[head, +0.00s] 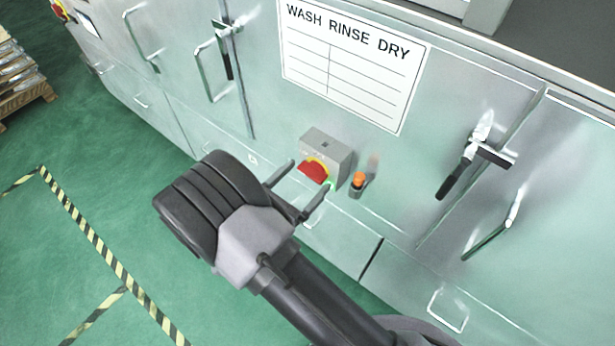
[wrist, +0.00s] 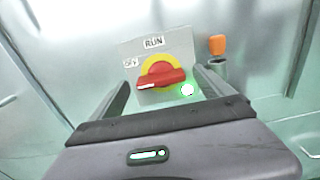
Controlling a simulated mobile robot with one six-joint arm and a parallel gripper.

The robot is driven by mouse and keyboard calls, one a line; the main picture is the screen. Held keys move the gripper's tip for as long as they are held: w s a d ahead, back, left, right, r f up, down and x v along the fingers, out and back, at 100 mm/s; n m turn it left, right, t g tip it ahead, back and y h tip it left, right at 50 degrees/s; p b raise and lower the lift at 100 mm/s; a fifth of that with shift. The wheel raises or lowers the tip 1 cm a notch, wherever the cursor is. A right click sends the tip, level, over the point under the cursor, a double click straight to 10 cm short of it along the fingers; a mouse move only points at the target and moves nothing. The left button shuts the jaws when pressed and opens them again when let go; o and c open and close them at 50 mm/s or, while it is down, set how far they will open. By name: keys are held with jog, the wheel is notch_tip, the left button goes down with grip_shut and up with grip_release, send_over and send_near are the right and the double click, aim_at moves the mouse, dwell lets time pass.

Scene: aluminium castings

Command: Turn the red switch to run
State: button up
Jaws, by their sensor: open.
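The red switch (head: 313,170) sits on a yellow disc on the front of a grey box (head: 327,147) fixed to the machine's metal front. In the wrist view the red switch (wrist: 161,79) lies nearly level, its white-marked end pointing left. A "RUN" label (wrist: 154,43) is above it and a second label, partly legible, is at upper left. A green light (wrist: 187,90) glows at lower right of the switch. My gripper (head: 309,189) is open, with one finger either side of the switch; in the wrist view the gripper (wrist: 170,85) frames it. I cannot see contact.
An orange-topped knob or lamp (head: 357,181) stands just right of the box, close to my right finger. Door handles (head: 463,168) stick out further right. A wash-rinse-dry sign (head: 350,65) is above. Green floor (head: 60,260) is open at left.

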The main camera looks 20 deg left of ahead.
jog(key=shift+w+d, duration=0.3)
jog(key=shift+w, duration=0.3)
jog(key=shift+c, duration=0.2)
jog(key=c, duration=1.3)
